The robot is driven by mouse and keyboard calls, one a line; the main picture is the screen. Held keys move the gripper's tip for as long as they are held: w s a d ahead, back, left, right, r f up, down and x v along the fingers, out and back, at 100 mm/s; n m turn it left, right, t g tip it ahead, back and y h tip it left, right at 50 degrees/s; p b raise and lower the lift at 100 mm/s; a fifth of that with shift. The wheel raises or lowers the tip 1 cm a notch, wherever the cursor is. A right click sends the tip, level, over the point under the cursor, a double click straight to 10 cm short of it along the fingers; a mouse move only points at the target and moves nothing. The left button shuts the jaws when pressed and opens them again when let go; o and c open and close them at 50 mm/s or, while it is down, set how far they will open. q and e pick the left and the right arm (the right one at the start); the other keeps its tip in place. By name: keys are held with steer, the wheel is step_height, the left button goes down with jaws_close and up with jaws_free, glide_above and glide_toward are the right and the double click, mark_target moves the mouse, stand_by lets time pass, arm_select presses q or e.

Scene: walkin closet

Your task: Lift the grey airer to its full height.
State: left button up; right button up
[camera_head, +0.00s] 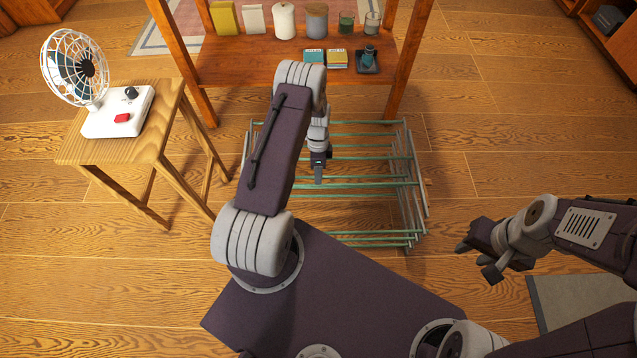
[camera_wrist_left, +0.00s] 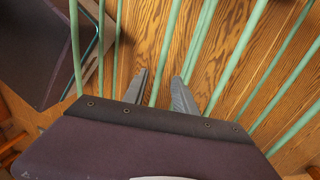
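The grey airer (camera_head: 412,190) stands low on the wooden floor in front of me, with grey side bars and several green rods across it. My left gripper (camera_head: 318,178) is over the left-middle part of the airer, pointing down. In the left wrist view its two fingers (camera_wrist_left: 160,80) are apart, and a green rod (camera_wrist_left: 165,45) shows in the gap between them. I cannot tell whether the fingers reach down around that rod.
A wooden shelf unit (camera_head: 240,65) with jars, boxes and a small tray stands close behind the airer. A wooden stool (camera_head: 72,150) with a white fan (camera_head: 118,112) is at the left. The floor right of the airer (camera_head: 470,160) is clear. A grey mat (camera_head: 580,305) lies at the lower right.

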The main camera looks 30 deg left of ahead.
arm_select(q)
steer(key=f, duration=0.2)
steer(key=f+b, duration=0.1)
steer(key=f, duration=0.1)
steer(key=shift+s+d, duration=0.2)
steer(key=shift+s, duration=0.1)
jaws_close()
stand_by(1.1)
